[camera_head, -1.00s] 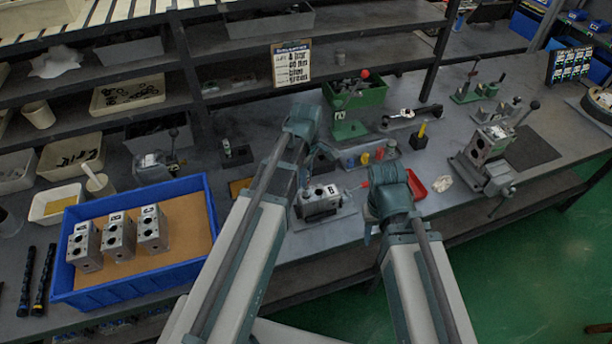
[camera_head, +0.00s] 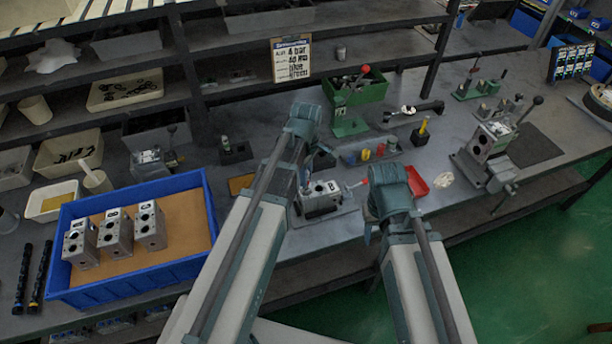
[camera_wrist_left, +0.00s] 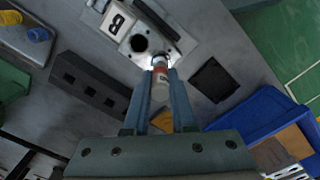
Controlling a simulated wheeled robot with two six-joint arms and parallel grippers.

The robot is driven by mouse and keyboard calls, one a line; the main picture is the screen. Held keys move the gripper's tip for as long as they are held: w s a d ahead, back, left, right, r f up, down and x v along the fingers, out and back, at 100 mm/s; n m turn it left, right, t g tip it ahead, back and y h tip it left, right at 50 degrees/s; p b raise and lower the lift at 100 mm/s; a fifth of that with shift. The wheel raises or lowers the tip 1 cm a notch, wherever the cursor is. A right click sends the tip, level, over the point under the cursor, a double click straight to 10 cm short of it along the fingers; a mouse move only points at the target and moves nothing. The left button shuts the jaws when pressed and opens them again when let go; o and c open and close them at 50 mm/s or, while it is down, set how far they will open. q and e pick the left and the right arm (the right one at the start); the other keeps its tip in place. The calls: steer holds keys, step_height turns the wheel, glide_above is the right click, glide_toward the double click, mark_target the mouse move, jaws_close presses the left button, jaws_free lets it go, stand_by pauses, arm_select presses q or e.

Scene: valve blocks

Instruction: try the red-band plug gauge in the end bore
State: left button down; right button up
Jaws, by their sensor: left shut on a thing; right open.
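The red-band plug gauge (camera_wrist_left: 161,78), with a pale body and a red band, is held between the fingers of my left gripper (camera_wrist_left: 161,80). Its tip is at the near edge of the valve block (camera_wrist_left: 118,22) marked B; I cannot tell whether it is in the end bore. A dark round bore (camera_wrist_left: 139,43) shows in the face beside the tip. In the head view the block (camera_head: 322,194) sits in a fixture right of my left arm, and a pale bit of my left gripper (camera_head: 304,178) shows beside it. My right gripper is hidden behind its own wrist.
A blue tray (camera_head: 78,296) with three valve blocks stands at left. A grey rack (camera_head: 350,158) with coloured pieces is behind the fixture. A red tray (camera_head: 417,182) and a vise (camera_head: 487,150) are to the right.

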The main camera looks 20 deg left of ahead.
arm_select(q)
steer(key=shift+f+b, duration=0.55)
steer(key=shift+f, duration=0.1)
steer(key=shift+r, duration=0.15)
stand_by(1.1)
steer(key=shift+r+p, duration=0.5)
steer(key=shift+p, duration=0.1)
step_height(320, 180, up, 6)
steer(key=p, duration=0.6)
steer(key=shift+r, duration=0.1)
